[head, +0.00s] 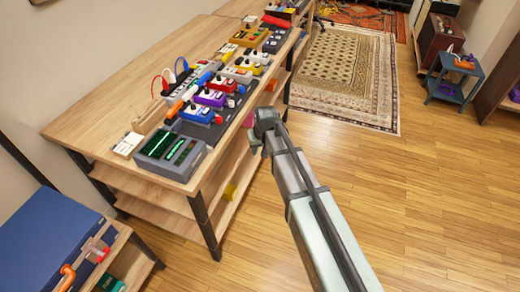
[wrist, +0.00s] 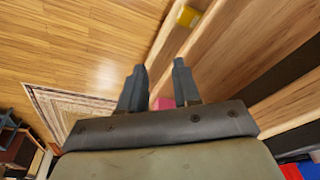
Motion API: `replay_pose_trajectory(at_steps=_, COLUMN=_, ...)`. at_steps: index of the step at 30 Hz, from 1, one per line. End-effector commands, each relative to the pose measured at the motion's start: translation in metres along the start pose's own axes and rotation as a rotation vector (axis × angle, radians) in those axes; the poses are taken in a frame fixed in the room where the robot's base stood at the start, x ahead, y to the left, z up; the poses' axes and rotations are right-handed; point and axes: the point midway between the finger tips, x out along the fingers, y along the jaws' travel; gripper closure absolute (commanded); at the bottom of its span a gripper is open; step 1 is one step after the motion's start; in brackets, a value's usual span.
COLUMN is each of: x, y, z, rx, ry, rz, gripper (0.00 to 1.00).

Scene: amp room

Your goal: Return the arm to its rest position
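My arm reaches up from the lower right in the head view, and my gripper (head: 264,128) is at its end, beside the front edge of the long wooden table (head: 92,126). The fingertips are hard to make out in that view. In the wrist view my gripper (wrist: 158,82) shows two dark fingers standing apart, with nothing held between them. A pink object (wrist: 163,103) shows beyond the gap between the fingers, lower than the fingertips in the picture. Wooden shelf boards run past the right finger.
Effect pedals, cables and a grey device with a green display (head: 170,151) stand on the table. A yellow object (wrist: 188,16) sits on a shelf. A blue case (head: 45,240) is at lower left. A patterned rug (head: 345,75) and open wooden floor (head: 430,190) lie to the right.

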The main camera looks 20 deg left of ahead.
Motion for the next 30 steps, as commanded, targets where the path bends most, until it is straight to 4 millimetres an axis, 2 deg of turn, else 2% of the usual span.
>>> replay_pose_trajectory(at_steps=20, x=0.001, y=0.002, z=0.003, rx=0.003, ry=0.003, rz=0.006, gripper=0.68)
replay_pose_trajectory(at_steps=22, x=-0.002, y=0.003, z=0.012, rx=0.003, ry=0.005, rz=0.011, gripper=0.68)
replay_pose_trajectory(at_steps=24, x=-0.003, y=0.004, z=0.033, rx=0.002, ry=0.000, rz=0.017, gripper=0.68)
replay_pose_trajectory(at_steps=30, x=0.034, y=0.015, z=0.092, rx=0.015, ry=-0.074, rz=0.027, gripper=0.68)
